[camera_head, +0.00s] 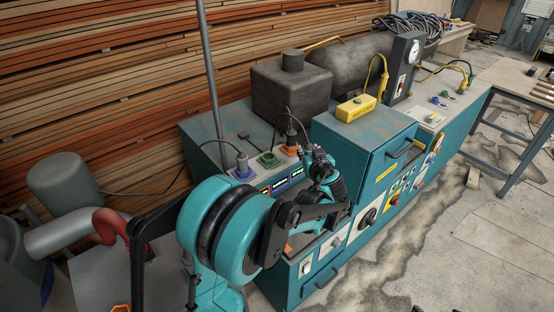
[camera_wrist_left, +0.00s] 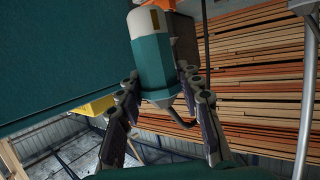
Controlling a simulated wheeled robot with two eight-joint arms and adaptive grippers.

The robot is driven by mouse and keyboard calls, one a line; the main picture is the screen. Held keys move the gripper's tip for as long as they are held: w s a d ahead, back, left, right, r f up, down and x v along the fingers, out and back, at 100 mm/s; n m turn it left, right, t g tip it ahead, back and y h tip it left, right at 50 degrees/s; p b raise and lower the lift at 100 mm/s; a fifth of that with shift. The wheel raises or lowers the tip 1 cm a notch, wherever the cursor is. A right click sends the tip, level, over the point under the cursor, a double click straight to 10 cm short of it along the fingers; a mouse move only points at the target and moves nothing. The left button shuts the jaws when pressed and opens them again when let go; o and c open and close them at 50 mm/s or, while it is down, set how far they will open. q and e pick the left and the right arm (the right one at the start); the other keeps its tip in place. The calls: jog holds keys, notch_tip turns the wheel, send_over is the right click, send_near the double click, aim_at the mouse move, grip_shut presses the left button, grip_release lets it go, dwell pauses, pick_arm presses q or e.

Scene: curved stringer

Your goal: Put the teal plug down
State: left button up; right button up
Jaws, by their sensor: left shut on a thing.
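In the left wrist view the teal plug (camera_wrist_left: 153,62) has a teal body with a pale grey section and a small yellow mark, and a dark cable leaves its end. My left gripper (camera_wrist_left: 163,108) has its two fingers closed on the plug. In the head view my left gripper (camera_head: 312,155) is over the teal bench, beside the row of coloured sockets. The plug cannot be made out clearly there behind the fingers. An orange part (camera_wrist_left: 186,38) shows just beyond the plug in the wrist view; whether they touch is unclear. My right gripper is not in view.
A blue socket with a grey plug (camera_head: 242,166), a green socket (camera_head: 268,158) and an orange socket (camera_head: 290,150) line the bench top. A raised teal cabinet (camera_head: 365,138) stands close to the right of my gripper, with a yellow box (camera_head: 355,108) on it. A grey pole (camera_head: 209,70) rises at left.

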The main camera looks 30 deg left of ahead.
pick_arm(q)
jog(key=w+a+r+n+g+y, duration=0.1)
jog(key=w+a+r+n+y, duration=0.1)
jog(key=w+a+r, duration=0.35)
jog(key=a+f+b, duration=0.1)
jog(key=a+f, duration=0.3)
jog(key=s+a+f+b, duration=0.1)
jog(key=a+f+b, duration=0.1)
jog(key=a+f, duration=0.2)
jog(key=a+f+b, duration=0.1)
jog(key=a+f, duration=0.3)
jog(key=shift+s+a+f+b, duration=0.25)
jog(key=shift+f+b, duration=0.05)
jog(key=shift+b, duration=0.1)
jog(key=shift+r, duration=0.1)
jog(key=o, duration=1.2)
